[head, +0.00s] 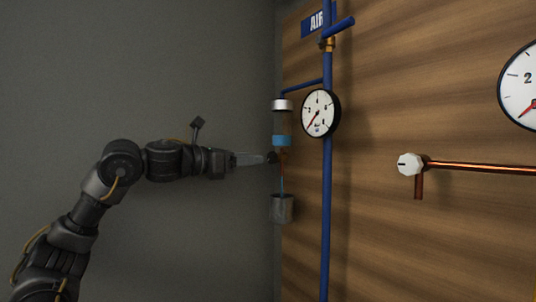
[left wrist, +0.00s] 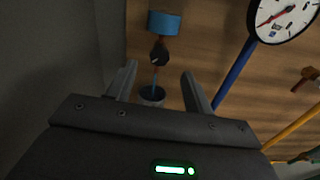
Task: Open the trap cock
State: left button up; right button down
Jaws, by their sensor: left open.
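The trap (head: 281,124) hangs from a blue pipe on the wooden panel, with a silver cap and a blue band. The cock's small dark knob (head: 271,157) is just below the blue band. My left gripper (head: 263,158) reaches in from the left, with its fingertips close to the knob. In the left wrist view the gripper (left wrist: 159,70) is open, and the dark knob (left wrist: 159,56) shows between and beyond the fingertips. I cannot tell whether the fingers touch it. A thin tube runs down from the cock into a metal cup (head: 282,208). My right gripper is out of view.
A pressure gauge (head: 320,113) sits right of the trap on a vertical blue pipe (head: 326,220). A blue-handled valve (head: 338,28) is above it. A white knob (head: 410,164) with copper pipe and another gauge (head: 522,85) are farther right. The grey wall at left is clear.

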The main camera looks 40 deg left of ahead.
aim_at(270, 157)
pick_arm(q)
jog(key=p+x, duration=0.1)
jog(key=x, duration=0.4)
jog(key=shift+r+p, duration=0.15)
jog(key=shift+p, duration=0.15)
jog(key=shift+w+d, duration=0.15)
jog(key=shift+w, duration=0.65)
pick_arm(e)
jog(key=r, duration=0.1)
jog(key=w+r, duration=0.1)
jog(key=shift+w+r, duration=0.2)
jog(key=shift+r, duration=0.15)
pick_arm(q)
jog(key=c, duration=1)
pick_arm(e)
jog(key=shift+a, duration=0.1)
